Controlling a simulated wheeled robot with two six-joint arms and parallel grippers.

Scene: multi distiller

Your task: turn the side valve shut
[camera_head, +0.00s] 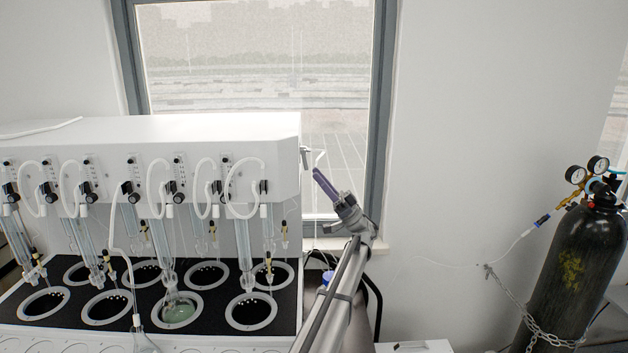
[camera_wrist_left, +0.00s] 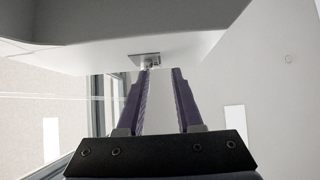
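The side valve (camera_head: 305,157) is a small metal fitting on the right side wall of the white distiller housing (camera_head: 240,135). In the left wrist view the valve (camera_wrist_left: 148,60) shows under the housing's pale side, just beyond the fingertips and nearer the left finger. My left gripper (camera_head: 318,174) has purple fingers and points up and left toward the valve, a little below and right of it. In the left wrist view the fingers of my left gripper (camera_wrist_left: 159,72) stand apart with nothing between them. They look clear of the valve. My right gripper is not in view.
Glass tubes and white hoses hang along the distiller front, above a black plate with several ringed wells (camera_head: 252,311). A window (camera_head: 345,100) is behind my arm. A black gas cylinder (camera_head: 565,270) with gauges and a chain stands at the right.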

